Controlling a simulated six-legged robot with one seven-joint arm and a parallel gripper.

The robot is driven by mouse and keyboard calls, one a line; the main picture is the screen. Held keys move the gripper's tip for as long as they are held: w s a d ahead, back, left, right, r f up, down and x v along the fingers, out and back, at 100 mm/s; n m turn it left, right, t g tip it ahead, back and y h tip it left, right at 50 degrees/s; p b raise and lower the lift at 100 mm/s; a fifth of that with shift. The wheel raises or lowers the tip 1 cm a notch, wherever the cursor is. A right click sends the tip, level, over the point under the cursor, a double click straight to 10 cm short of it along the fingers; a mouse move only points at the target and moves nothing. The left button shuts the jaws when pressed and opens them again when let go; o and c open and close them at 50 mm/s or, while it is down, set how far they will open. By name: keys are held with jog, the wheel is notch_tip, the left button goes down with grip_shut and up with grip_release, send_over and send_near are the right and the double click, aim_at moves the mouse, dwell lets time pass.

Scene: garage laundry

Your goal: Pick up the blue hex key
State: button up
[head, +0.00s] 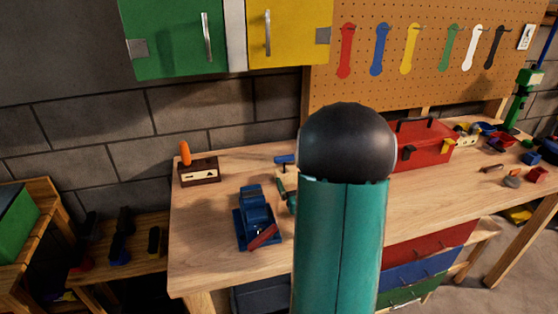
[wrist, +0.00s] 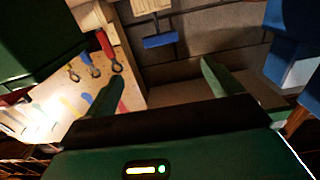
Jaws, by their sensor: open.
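The blue hex key appears as a blue T-shaped handle (head: 284,159) above the workbench, left of my arm in the head view. In the wrist view its blue crossbar (wrist: 159,41) shows in the upper middle, with a thin dark shank running up to a pale holder (wrist: 150,5). My gripper (wrist: 160,80) is open and empty. Its two green fingers are wide apart, and the crossbar lies beyond the gap between them, apart from both. In the head view my arm hides most of the gripper; only small green parts show left of it.
A blue vise (head: 255,212) stands on the workbench (head: 210,245) left of my arm. A wooden block with an orange handle (head: 198,171) stands farther left. A red toolbox (head: 425,147) is to the right. Wrenches hang on the pegboard (head: 440,85). The front-left bench top is clear.

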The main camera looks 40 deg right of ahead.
aim_at(285, 158)
jog(key=x, duration=0.8)
jog(key=shift+w+d+f, duration=0.1)
jog(key=shift+f, duration=0.05)
jog(key=x, duration=0.5)
jog(key=shift+w, duration=0.35)
jog(key=c, duration=1.1)
